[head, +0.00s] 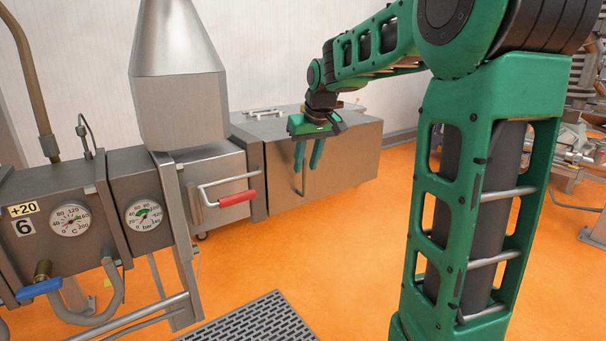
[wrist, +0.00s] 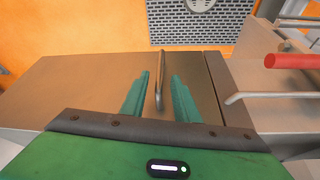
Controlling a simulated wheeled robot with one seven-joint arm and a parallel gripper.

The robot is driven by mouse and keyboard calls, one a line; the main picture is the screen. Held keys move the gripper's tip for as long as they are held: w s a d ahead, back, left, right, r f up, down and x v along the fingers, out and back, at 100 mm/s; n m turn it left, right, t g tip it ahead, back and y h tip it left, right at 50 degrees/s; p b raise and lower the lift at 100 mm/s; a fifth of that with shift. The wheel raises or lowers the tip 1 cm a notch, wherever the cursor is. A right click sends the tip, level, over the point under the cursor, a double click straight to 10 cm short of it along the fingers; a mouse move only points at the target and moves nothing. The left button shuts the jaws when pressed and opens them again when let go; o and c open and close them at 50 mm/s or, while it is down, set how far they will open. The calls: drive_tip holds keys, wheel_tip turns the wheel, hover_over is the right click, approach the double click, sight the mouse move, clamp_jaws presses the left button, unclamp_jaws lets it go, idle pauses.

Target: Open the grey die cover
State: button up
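The grey die cover (head: 350,150) is a large box-shaped metal housing beyond the machine's end, and it looks closed. Its bar handle (head: 303,184) stands upright on the front face. In the wrist view the cover (wrist: 85,80) lies under my gripper, and the handle (wrist: 160,75) runs between the two green fingers. My gripper (head: 308,164) points down at the cover's front. Its fingers (wrist: 160,95) are open, with a gap visible on each side of the handle. Whether a finger touches the cover cannot be told.
A red-handled lever (head: 237,198) sticks out left of the cover, and it shows at the right of the wrist view (wrist: 287,61). A steel hopper (head: 180,80) and gauges stand farther left. A floor grate (head: 255,322) lies in front. The orange floor before the cover is clear.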

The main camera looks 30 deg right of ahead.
sight(305, 167)
drive_tip(key=shift+x, duration=2.05)
clamp_jaws()
